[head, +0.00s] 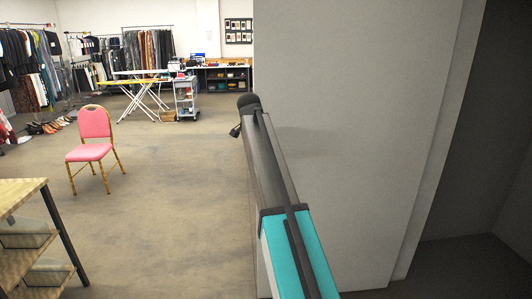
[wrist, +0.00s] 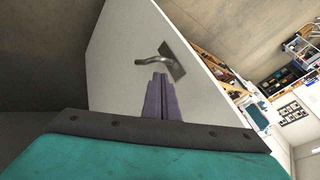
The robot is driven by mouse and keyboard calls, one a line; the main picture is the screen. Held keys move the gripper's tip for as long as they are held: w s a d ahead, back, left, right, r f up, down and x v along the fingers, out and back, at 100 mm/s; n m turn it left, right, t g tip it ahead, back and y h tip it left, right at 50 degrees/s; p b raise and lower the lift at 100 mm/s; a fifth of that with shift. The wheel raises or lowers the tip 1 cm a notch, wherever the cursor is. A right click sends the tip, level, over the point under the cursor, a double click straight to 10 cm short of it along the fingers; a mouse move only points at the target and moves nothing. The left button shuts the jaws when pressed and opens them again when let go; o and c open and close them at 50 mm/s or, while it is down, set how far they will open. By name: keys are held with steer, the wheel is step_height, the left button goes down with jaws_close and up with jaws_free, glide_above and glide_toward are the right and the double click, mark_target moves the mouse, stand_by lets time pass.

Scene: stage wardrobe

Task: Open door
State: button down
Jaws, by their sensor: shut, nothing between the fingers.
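The door is a plain pale panel (head: 345,130) that fills the middle right of the head view, and it also shows in the wrist view (wrist: 125,70). A metal lever handle (wrist: 153,60) on a square plate sits near the door's edge in the wrist view. My gripper (wrist: 161,80) is shut and empty, with its purple fingers together. The fingertips appear just below the handle in the wrist picture; I cannot tell whether they touch it. In the head view my arm reaches to the door's left edge, and the handle is not clearly visible.
A dark recess (head: 480,190) lies right of the door. Open carpet (head: 165,200) lies to the left, with a pink chair (head: 91,149) and a wooden-topped table (head: 20,192). Clothes racks (head: 148,50), ironing boards (head: 135,84) and a trolley (head: 186,98) stand far back.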

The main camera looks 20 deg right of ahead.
steer(key=shift+v, duration=0.8)
steer(key=shift+w, duration=0.1)
